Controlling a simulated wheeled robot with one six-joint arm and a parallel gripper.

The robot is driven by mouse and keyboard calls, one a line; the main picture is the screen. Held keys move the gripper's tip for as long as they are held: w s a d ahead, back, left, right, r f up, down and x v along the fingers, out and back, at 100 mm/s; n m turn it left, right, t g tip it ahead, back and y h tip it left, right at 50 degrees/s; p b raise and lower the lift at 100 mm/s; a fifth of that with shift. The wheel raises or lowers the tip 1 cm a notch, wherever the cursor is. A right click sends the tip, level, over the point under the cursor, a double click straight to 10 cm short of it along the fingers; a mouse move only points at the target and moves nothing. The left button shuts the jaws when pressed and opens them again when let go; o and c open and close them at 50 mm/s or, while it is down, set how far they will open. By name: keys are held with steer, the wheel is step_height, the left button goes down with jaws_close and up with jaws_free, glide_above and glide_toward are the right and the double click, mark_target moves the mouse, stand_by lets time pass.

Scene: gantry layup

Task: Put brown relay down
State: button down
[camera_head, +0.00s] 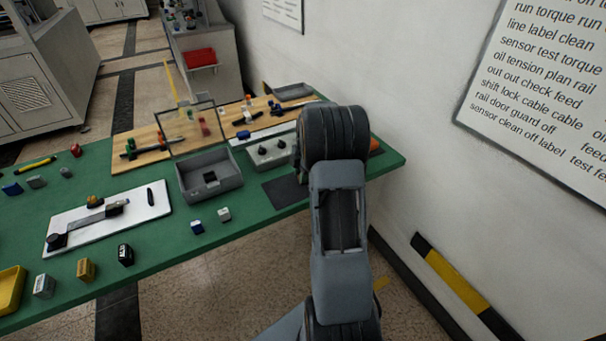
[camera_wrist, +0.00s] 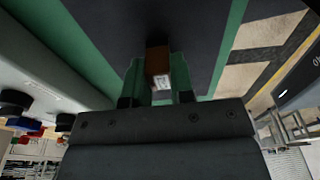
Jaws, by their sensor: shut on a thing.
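The brown relay (camera_wrist: 158,60) shows in the wrist view, a small brown block with a pale printed label on one end. My gripper (camera_wrist: 158,84) is shut on it, with a finger on each side. Behind the relay is a dark mat (camera_wrist: 205,22) with green table around it. I cannot tell whether the relay touches the mat. In the head view the dark mat (camera_head: 284,193) lies near the table's right end, partly covered by my arm. My gripper and the relay are hidden behind my arm there.
A white board (camera_head: 100,228) holds a tool. Blue and white small blocks lie in front. A wall stands at right.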

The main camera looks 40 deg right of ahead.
steer(key=shift+f, duration=0.1)
steer(key=c, duration=1)
jaws_free()
step_height(320, 180, up, 12)
steer(key=d, duration=0.1)
steer(key=s+a+r+m+t+h, duration=0.1)
steer(key=s+a+r+m, duration=0.2)
steer(key=a, duration=0.4)
steer(key=s+a+r+m, duration=0.1)
steer(key=s+a+m, duration=0.25)
steer(key=a, duration=0.35)
steer(key=s+a+f+m, duration=0.1)
steer(key=s+a+m, duration=0.2)
steer(key=s+a+f+m+t, duration=0.1)
steer(key=s+a+m, duration=0.2)
steer(key=s+a, duration=0.1)
steer(key=s+a+f+m+t, duration=0.1)
steer(key=s+a+m, duration=0.2)
steer(key=s+m, duration=0.1)
steer(key=shift+s+a, duration=0.1)
steer(key=shift+a, duration=0.3)
